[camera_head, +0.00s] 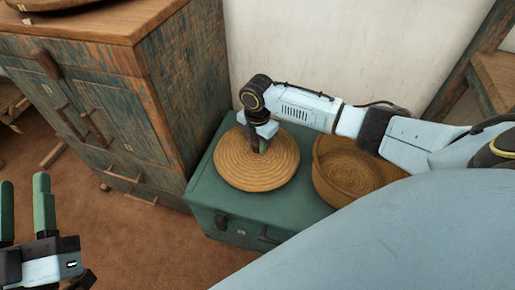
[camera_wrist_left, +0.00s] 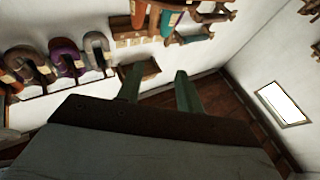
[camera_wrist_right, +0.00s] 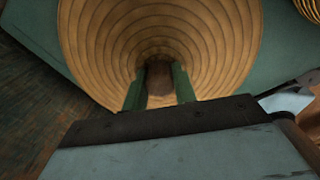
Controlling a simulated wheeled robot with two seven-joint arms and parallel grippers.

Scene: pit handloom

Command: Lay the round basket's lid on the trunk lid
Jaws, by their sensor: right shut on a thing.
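The round woven lid (camera_head: 235,165) is over the left part of the green trunk lid (camera_head: 204,180) in the head view. I cannot tell whether it touches the trunk. My right gripper (camera_head: 262,142) comes down on its middle and is shut on its knob, which the gripper mostly hides. In the right wrist view the lid (camera_wrist_right: 100,45) spreads around the green fingers (camera_wrist_right: 159,92). The open round basket (camera_head: 350,170) stands on the trunk just right of the lid. My left gripper (camera_head: 24,212) is open and empty at the lower left, far from the trunk; its fingers also show in the left wrist view (camera_wrist_left: 160,88).
A worn wooden cabinet (camera_head: 115,110) stands left of the trunk. A pale wall (camera_head: 330,40) is behind it, and a wooden frame (camera_head: 475,60) is at the right. Brown floor (camera_head: 140,240) lies clear in front of the cabinet.

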